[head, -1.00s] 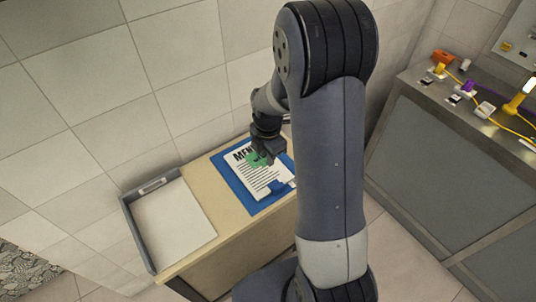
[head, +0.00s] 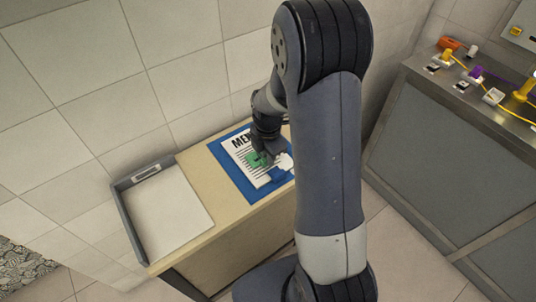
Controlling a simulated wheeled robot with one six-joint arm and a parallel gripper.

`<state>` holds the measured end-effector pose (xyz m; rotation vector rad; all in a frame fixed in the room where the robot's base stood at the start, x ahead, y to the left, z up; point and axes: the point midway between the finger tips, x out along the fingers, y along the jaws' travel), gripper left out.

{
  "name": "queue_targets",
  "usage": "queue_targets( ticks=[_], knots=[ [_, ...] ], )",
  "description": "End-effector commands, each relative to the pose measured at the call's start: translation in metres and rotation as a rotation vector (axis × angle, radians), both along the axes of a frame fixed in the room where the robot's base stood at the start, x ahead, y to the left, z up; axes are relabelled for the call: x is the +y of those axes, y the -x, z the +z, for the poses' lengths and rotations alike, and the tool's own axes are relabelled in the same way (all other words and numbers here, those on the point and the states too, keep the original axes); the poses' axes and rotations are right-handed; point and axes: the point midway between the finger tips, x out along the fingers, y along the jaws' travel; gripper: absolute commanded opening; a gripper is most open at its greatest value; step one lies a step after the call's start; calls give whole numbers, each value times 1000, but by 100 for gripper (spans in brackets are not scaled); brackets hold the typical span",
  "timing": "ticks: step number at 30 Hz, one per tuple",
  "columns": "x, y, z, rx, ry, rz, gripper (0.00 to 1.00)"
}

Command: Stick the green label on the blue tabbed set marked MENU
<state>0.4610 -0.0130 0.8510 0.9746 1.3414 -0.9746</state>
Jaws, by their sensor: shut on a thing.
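The blue tabbed set (head: 228,165) lies flat on the pale wooden top, with a white sheet of printed lines and a heading that begins "MEN"; my arm hides the rest of the heading. The green label (head: 254,160) shows over the middle of the sheet, at the tips of my gripper (head: 264,156). My gripper is shut on the label and points down over the set. I cannot tell whether the label touches the sheet. My arm covers the set's right side.
A grey tray (head: 127,224) with white paper stands left of the set on the same cabinet (head: 205,238). A tiled wall (head: 95,75) rises close behind. At right, a grey counter (head: 420,150) carries an orange item (head: 449,43), cables and small devices.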

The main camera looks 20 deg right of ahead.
Motion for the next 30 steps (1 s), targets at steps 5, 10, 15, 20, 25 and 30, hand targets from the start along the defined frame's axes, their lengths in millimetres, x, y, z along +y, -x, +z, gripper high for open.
queue_targets(
  ticks=[5, 10, 15, 20, 25, 30],
  knots=[
    [0, 0, 0, 0, 0, 0, 0],
    [0, 0, 0, 0, 0, 0, 24],
    [0, 0, 0, 0, 0, 0, 38],
    [0, 0, 0, 0, 0, 0, 40],
    [0, 0, 3, -1, 0, 0, 40],
    [0, -1, 25, -6, 0, 0, 40]
  ],
)
